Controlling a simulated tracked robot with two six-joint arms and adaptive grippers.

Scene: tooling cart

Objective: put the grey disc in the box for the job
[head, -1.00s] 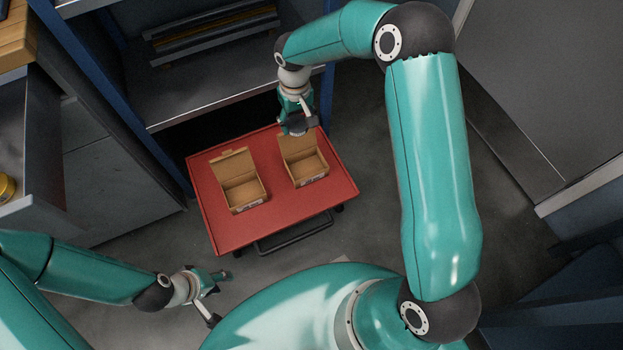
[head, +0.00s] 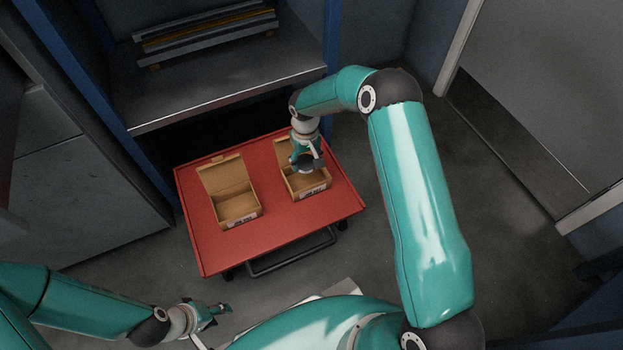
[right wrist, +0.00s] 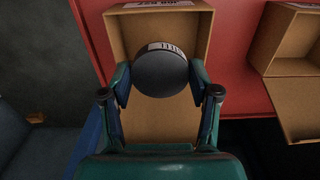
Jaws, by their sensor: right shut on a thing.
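My right gripper (head: 306,160) is shut on the grey disc (right wrist: 160,73), a dark round piece with a barcode label on its edge. In the right wrist view the disc sits between both fingers, over the open right cardboard box (right wrist: 193,32). In the head view this box (head: 318,188) stands on the red cart top with its lid up at the back, partly hidden by the gripper. The left cardboard box (head: 236,207) stands open and looks empty. Both have printed front labels, too small to read. My left gripper (head: 212,318) is open and empty, low at the left, away from the cart.
The red cart top (head: 270,235) has clear room in front of and between the boxes. A metal shelf (head: 215,90) with stacked bars stands behind it. Grey cabinets are at the left, and a door panel is at the right.

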